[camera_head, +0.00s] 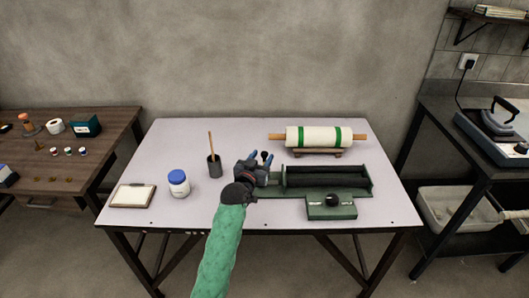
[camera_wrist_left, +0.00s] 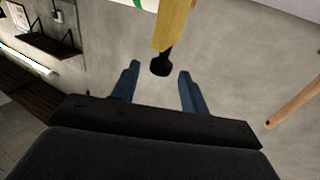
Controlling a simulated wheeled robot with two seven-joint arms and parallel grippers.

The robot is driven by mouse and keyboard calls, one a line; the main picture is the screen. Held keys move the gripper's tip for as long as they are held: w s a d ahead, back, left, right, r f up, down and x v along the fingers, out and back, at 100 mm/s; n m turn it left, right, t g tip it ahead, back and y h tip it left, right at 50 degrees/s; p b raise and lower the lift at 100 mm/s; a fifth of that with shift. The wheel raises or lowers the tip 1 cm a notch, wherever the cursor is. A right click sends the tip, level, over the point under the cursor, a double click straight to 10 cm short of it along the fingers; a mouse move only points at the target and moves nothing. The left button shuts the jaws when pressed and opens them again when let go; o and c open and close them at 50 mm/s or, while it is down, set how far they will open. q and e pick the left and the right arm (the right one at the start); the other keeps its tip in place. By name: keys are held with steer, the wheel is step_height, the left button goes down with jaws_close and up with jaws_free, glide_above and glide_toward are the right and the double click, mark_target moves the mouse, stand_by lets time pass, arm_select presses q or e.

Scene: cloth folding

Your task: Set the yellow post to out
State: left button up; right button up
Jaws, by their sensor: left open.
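The yellow post (camera_wrist_left: 173,25) shows in the left wrist view, with a black knob at its end between my gripper's fingers. In the head view its yellow part is hidden by my gripper. My left gripper (camera_head: 261,157) is at the left end of the green device (camera_head: 366,180) on the table. Its two blue fingers (camera_wrist_left: 158,82) are apart in the left wrist view, with a gap on each side of the knob. My right gripper is in neither view.
A cloth roll (camera_head: 312,137) with green bands lies on a stand behind the device. The table's front right is clear.

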arm_select(q)
steer(key=shift+x, duration=1.45)
jaws_close()
